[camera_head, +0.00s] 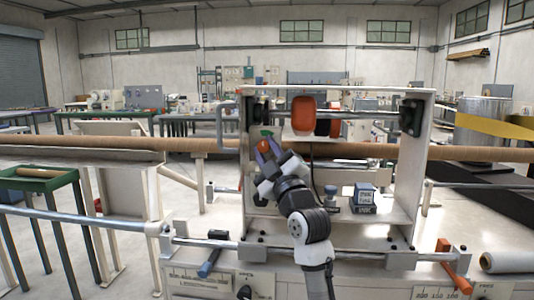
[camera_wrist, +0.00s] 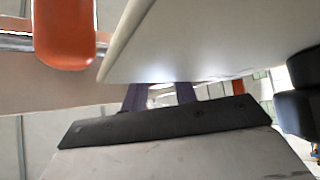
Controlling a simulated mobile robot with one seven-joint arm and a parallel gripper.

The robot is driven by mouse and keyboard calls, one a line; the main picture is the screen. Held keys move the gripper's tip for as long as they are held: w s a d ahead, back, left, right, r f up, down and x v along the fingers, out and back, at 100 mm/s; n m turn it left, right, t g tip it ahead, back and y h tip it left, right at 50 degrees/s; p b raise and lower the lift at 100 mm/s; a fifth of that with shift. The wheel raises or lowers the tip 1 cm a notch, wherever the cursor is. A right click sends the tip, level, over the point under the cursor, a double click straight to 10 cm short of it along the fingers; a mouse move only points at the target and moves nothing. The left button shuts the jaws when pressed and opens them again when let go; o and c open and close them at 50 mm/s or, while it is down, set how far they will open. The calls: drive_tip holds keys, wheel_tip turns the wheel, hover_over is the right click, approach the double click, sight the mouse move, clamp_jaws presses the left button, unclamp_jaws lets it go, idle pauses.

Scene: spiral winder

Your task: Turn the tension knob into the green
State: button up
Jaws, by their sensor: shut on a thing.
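The tension knob (camera_head: 264,145) looks like a small orange-red knob at the left side of the winder's frame. A small green patch (camera_head: 267,133) shows just above it. My gripper (camera_head: 266,148) reaches up to the knob from below right, its purple fingers on either side and shut on it. In the wrist view the two purple fingers (camera_wrist: 160,95) show beyond the dark gripper body, partly hidden under a pale panel (camera_wrist: 210,45). The knob itself is not clear there, and I cannot read any pointer against the green.
An orange roller (camera_head: 303,115) is mounted above right of my gripper; an orange part (camera_wrist: 65,32) shows upper left in the wrist view. A long brown tube (camera_head: 100,142) runs across behind. An ink box (camera_head: 364,197) stands on the lower shelf. The pale frame (camera_head: 421,160) bounds the right.

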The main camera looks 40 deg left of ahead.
drive_tip(key=o, duration=1)
drive_tip(key=shift+c, duration=0.2)
drive_tip(key=b+v, duration=0.3)
drive_tip(key=v, duration=1)
drive_tip(key=shift+s+d+f, duration=0.15)
drive_tip(key=shift+d, duration=0.15)
